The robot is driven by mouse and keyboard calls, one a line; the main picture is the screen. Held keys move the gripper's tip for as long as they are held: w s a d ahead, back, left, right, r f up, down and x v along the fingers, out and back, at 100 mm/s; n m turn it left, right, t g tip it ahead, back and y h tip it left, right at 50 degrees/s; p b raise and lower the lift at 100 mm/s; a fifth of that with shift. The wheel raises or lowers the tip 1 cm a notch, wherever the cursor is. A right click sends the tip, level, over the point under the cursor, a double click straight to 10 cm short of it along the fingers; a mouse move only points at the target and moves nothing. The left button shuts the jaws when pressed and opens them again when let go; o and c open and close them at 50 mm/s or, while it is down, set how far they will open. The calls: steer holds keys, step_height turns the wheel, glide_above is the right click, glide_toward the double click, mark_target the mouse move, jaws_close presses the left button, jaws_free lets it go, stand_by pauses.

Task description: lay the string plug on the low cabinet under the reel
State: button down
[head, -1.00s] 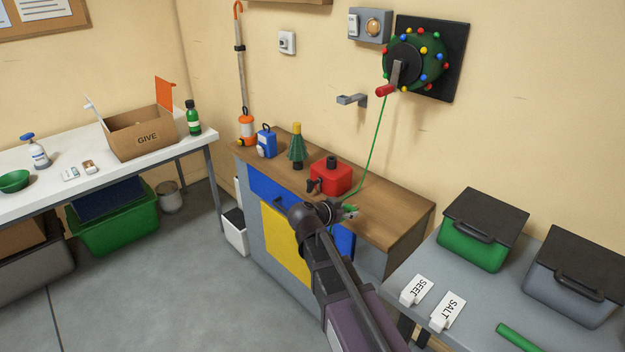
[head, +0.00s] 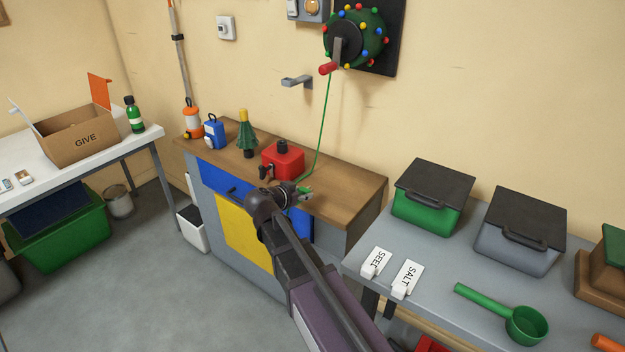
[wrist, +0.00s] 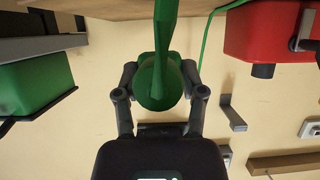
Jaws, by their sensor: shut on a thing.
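The string plug, green, shows large between my fingers in the wrist view (wrist: 160,85), and as a small green bit at my gripper's tip in the head view (head: 306,189). My gripper (head: 298,191) is shut on it, over the front part of the low cabinet's wooden top (head: 345,190). I cannot tell whether the plug touches the top. The green string (head: 323,125) runs down from the dark reel (head: 355,38) with coloured bulbs and a red crank handle, on the wall above the cabinet, towards my gripper.
A wall hook (head: 297,81) juts out above. The grey table (head: 430,262) stands right. The cabinet top's right end is clear.

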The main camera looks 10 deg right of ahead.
glide_above(321, 189)
steer(key=s, duration=0.1)
steer(key=shift+a+f+b, duration=0.45)
steer(key=shift+f, duration=0.1)
steer(key=shift+w+d, duration=0.3)
steer(key=shift+w, duration=0.15)
steer(key=shift+w+d+f+b, duration=0.1)
steer(key=shift+w+f+b, duration=0.05)
steer(key=shift+f+b, duration=1.7)
steer(key=shift+f+b, duration=0.35)
steer(key=shift+b, duration=0.05)
steer(key=shift+c, duration=0.9)
jaws_free()
steer(key=shift+r, duration=0.15)
